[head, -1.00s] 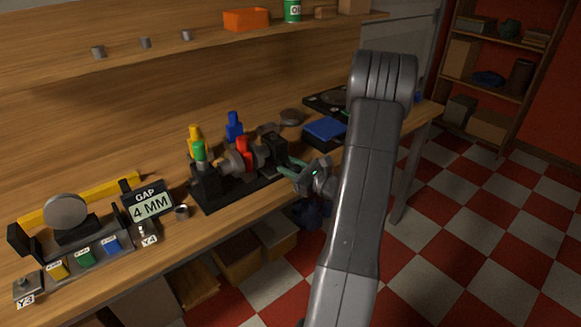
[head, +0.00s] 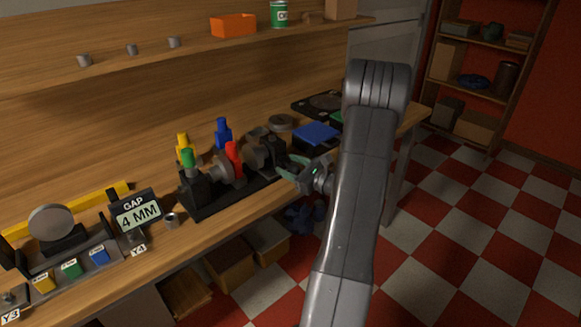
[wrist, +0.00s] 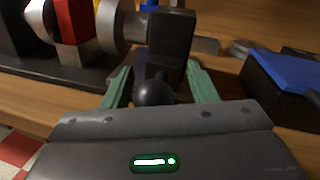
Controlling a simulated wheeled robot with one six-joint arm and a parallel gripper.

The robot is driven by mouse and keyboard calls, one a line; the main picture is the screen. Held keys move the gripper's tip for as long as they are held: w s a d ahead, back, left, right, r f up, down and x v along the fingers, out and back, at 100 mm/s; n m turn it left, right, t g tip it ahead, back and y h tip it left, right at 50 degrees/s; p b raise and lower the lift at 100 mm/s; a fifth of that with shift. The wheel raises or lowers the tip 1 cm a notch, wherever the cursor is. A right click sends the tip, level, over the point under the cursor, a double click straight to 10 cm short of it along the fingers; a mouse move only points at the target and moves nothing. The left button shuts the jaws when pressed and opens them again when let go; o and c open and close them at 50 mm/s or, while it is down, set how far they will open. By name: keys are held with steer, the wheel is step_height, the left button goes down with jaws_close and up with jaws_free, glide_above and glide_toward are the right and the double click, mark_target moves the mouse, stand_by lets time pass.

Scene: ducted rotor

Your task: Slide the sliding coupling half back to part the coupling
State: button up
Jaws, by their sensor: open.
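The coupling rig stands on a black base (head: 232,197) on the bench. A red block (head: 235,162) sits between a left grey disc (head: 221,169) and a right grey disc (head: 255,154). The right disc, the likely sliding half, adjoins a black upright block (head: 274,148); a gap shows between it and the red block. In the wrist view the black block (wrist: 172,45) carries a round black knob (wrist: 153,92). My gripper (head: 285,165) is open, its green fingers (wrist: 159,66) on either side of the knob and block. Whether either finger touches them cannot be told.
Green (head: 188,157), yellow (head: 183,143) and blue (head: 222,130) capped posts stand around the rig. A blue-topped box (head: 316,133) lies right of my gripper. The bench's front edge runs below the gripper.

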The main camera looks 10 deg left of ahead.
steer(key=shift+d, duration=0.1)
steer(key=v, duration=1.3)
steer(key=shift+d+b, duration=0.25)
steer(key=shift+b, duration=0.2)
steer(key=shift+s, duration=0.1)
steer(key=p+x, duration=0.1)
steer(key=x, duration=1.2)
steer(key=shift+a, duration=0.4)
steer(key=shift+s+a, duration=0.45)
steer(key=shift+a, duration=0.05)
steer(key=shift+s, duration=0.1)
